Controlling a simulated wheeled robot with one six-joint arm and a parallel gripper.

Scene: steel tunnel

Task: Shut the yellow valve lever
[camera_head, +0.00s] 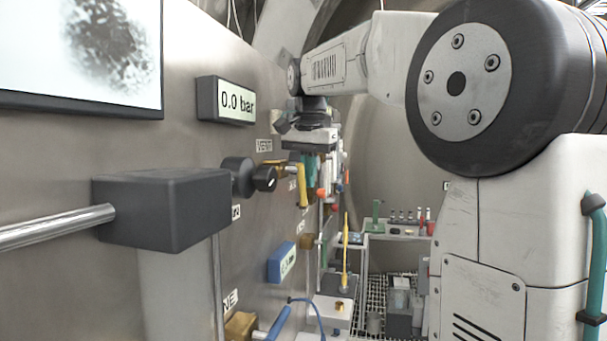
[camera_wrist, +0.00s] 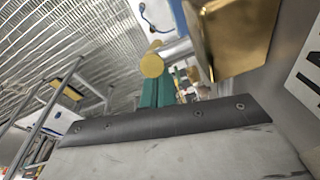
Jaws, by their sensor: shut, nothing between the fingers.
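The yellow valve lever (camera_head: 302,187) is on a brass valve on the steel wall panel, below the VENT label, and hangs roughly downward in the head view. In the wrist view a rounded yellow end (camera_wrist: 152,66) shows just beyond my fingers, with a brass block (camera_wrist: 235,38) at upper right. My gripper (camera_head: 310,178) has green fingers, which are together and empty. In the head view they are right beside the lever, partly behind it. The fingers also show in the wrist view (camera_wrist: 156,92). I cannot tell whether they touch the lever.
A display (camera_head: 237,102) reads 0.0 bar above the valve. A dark grey box (camera_head: 165,210) and a black knob (camera_head: 238,176) stick out of the panel at left. Below are a blue gauge (camera_head: 282,262) and a blue lever (camera_head: 278,323). A bench with tubes (camera_head: 405,218) stands behind.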

